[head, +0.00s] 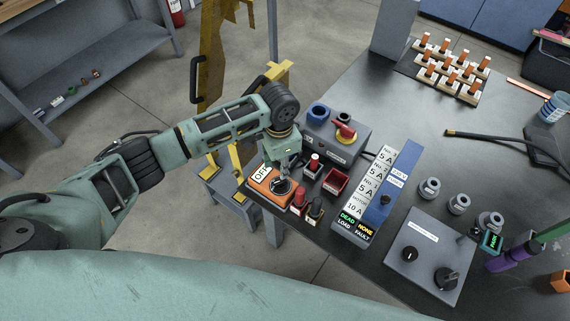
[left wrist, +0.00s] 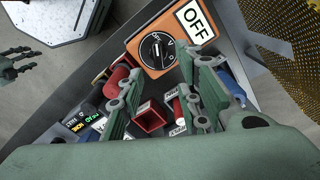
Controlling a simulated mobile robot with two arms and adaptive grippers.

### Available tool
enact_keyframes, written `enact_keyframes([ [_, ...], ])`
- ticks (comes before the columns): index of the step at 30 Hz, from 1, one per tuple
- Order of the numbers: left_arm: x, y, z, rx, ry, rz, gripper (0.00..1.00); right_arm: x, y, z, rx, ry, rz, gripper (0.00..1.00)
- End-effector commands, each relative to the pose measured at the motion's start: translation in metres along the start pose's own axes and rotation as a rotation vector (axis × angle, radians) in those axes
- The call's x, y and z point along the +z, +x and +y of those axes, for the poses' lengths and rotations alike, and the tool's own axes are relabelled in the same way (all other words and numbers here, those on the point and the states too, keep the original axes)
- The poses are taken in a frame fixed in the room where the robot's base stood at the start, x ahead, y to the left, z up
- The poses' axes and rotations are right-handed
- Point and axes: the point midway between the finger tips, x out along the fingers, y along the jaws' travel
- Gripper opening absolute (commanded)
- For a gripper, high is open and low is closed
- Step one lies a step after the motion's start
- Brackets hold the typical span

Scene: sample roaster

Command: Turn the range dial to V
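The range dial (head: 281,187) is a round black knob on an orange meter (head: 262,180) with a white OFF display, near the table's front left corner. In the left wrist view the dial (left wrist: 156,50) shows whole, with a light pointer line and small letters around it, one of them a V. The exact mark it points at is too small to read. My left gripper (head: 287,170) is above the meter's far side. In the left wrist view its fingers (left wrist: 163,72) are spread and empty, apart from the dial. My right gripper (left wrist: 18,62) appears at that view's left edge, fingers apart.
Red and black plugs (head: 299,199) stand right beside the meter, with a small red bin (head: 335,181) beyond. A grey box with a red switch (head: 345,133) stands behind. A labelled panel (head: 371,195) and a grey two-knob box (head: 428,253) are to the right.

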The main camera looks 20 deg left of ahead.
Motion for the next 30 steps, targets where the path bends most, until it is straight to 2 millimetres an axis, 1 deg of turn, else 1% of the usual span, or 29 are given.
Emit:
enact_keyframes([
  [5, 0.001, 0.021, 0.001, 0.003, -0.002, -0.004, 0.32, 0.012, -0.003, -0.001, -0.001, 0.002, -0.018, 0.4],
  [9, 0.001, 0.044, 0.001, 0.003, -0.001, -0.003, 0.32, 0.032, -0.006, -0.003, -0.003, 0.002, -0.047, 0.4],
  [13, 0.001, 0.062, 0.001, 0.001, -0.002, -0.003, 0.32, 0.043, -0.007, -0.003, -0.003, 0.001, -0.064, 0.4],
  [16, 0.001, 0.072, 0.001, 0.001, -0.001, -0.002, 0.32, 0.042, -0.007, -0.001, -0.002, 0.0, -0.062, 0.4],
  [18, 0.0, 0.075, 0.001, 0.001, 0.0, 0.0, 0.32, 0.037, -0.007, 0.0, 0.0, 0.0, -0.055, 0.4],
  [24, 0.0, 0.077, 0.001, 0.0, 0.0, 0.0, 0.32, 0.015, -0.006, 0.004, 0.004, -0.001, -0.02, 0.4],
  [26, 0.0, 0.077, 0.001, 0.0, 0.0, 0.0, 0.32, 0.013, -0.006, 0.004, 0.005, -0.001, -0.017, 0.4],
  [30, 0.0, 0.077, 0.001, 0.0, 0.0, 0.0, 0.22, 0.016, -0.006, 0.004, 0.004, -0.001, -0.021, 0.4],
])
